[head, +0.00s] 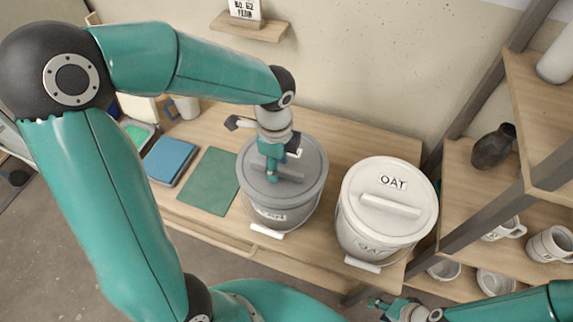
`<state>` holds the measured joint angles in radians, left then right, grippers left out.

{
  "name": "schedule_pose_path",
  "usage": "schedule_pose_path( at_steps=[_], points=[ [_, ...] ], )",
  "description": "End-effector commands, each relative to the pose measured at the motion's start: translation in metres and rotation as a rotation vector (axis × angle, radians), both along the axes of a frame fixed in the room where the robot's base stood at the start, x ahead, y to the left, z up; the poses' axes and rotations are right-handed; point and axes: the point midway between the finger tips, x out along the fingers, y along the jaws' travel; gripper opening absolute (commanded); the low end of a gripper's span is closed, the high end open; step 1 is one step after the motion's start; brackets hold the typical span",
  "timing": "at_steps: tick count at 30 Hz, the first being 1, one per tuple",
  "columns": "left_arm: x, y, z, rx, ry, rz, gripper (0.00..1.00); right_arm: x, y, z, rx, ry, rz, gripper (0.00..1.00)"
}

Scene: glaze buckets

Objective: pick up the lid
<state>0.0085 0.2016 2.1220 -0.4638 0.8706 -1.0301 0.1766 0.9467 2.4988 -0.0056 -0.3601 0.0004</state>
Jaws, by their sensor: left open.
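A grey bucket (275,216) with a grey lid (254,158) stands on the wooden table. The lid sits on the bucket and has a bar handle (292,177) across its top. My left gripper (273,178) points down over this lid, with its open fingers at the handle. I cannot tell whether they touch it, and the gripper and wrist hide part of the handle. A white bucket (365,240) marked OAT stands to the right, with its white lid (410,190) on. My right gripper (374,304) is low at the bottom right, away from both buckets. Its jaw opening is unclear.
A green mat (208,182) and a blue book-like item (170,160) lie left of the grey bucket. A mug (186,107) stands behind them. A shelf unit (545,130) with mugs and a dark vase (493,147) rises at the right.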

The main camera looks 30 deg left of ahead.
Motion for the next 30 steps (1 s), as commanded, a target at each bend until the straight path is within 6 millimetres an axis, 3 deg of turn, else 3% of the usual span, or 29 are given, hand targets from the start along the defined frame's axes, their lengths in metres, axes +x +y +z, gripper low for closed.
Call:
schedule_pose_path(
  at_steps=[24, 25, 30],
  points=[
    [0.0002, -0.0004, -0.0046, 0.000, 0.000, -0.001, 0.43, 0.0000, 0.0000, -0.0036, 0.000, 0.000, 0.000, 0.40],
    [0.0002, -0.0005, -0.0046, 0.000, 0.000, -0.001, 0.41, 0.0000, 0.0000, -0.0036, 0.000, 0.000, 0.000, 0.40],
    [0.0003, -0.0005, -0.0046, 0.000, 0.000, -0.002, 0.13, 0.0000, 0.0000, -0.0036, 0.000, 0.000, 0.000, 0.40]
  ],
)
